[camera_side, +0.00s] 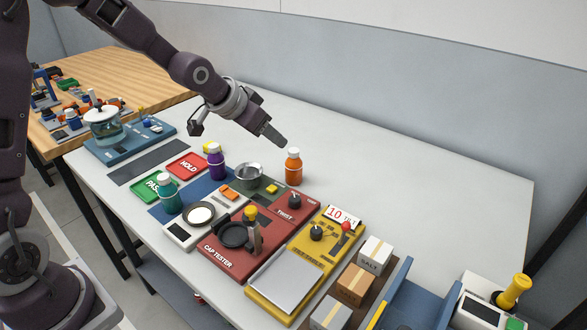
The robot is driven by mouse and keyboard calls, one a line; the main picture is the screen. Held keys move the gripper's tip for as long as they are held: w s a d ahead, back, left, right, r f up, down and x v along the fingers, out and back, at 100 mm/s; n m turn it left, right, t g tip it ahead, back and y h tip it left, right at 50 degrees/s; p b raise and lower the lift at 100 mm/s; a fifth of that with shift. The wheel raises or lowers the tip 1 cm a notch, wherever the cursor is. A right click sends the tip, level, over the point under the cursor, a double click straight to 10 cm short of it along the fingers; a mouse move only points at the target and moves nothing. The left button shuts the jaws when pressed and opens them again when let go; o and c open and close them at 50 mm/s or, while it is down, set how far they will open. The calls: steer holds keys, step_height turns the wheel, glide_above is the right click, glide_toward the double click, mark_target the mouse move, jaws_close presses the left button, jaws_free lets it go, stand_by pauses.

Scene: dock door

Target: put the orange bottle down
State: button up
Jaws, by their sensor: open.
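The orange bottle (293,168) has a white cap and stands upright on the white table (440,190), behind the red cap tester. My gripper (280,142) is open and empty. Its fingers appear just up and to the left of the bottle's cap. From this one view I cannot tell how far apart the fingers and the cap are, but the bottle is not between the fingers.
A purple bottle (216,162), a teal bottle (169,194) and a metal cup (249,176) stand to the left. The cap tester (222,262) and a yellow device (318,262) are in front. Small boxes (355,284) stand front right. The table's back right is clear.

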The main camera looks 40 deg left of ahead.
mark_target(292, 151)
steer(key=shift+t+h, duration=0.3)
steer(key=shift+h, duration=0.1)
steer(key=x, duration=0.4)
steer(key=a+x, duration=0.1)
steer(key=x, duration=0.8)
steer(key=shift+w+a+f, duration=0.2)
steer(key=shift+a+f, duration=0.05)
steer(key=shift+f, duration=0.15)
jaws_close()
steer(key=shift+s, duration=0.1)
